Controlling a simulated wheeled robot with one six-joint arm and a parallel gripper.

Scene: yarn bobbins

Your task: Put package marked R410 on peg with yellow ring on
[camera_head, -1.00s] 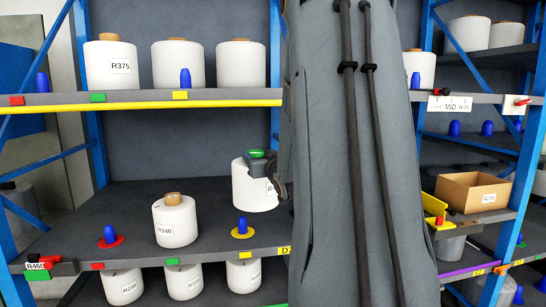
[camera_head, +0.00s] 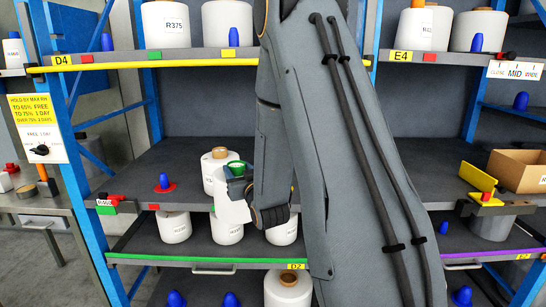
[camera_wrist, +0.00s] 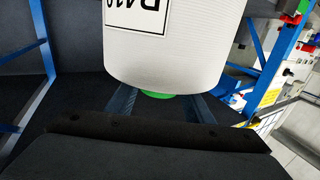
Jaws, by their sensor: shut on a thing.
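My gripper (camera_head: 238,178) is shut on a white package with a green core, in front of the middle shelf. The package's white side (camera_head: 232,209) shows partly in the head view, tilted. In the wrist view the package (camera_wrist: 175,62) fills the top middle, with an upside-down label, partly cut off, that seems to read R41. A blue peg with a red ring (camera_head: 164,184) stands bare on the middle shelf. The white package (camera_head: 213,168) with a tan core stands right of it, partly behind my gripper. The yellow-ringed peg is not visible now; my arm covers that shelf part.
White packages stand on the upper shelf (camera_head: 200,58), one marked R375 (camera_head: 167,25), and on the shelf below. A cardboard box (camera_head: 520,168) and a yellow holder (camera_head: 478,178) are at right. A blue upright (camera_head: 60,120) bounds the left side.

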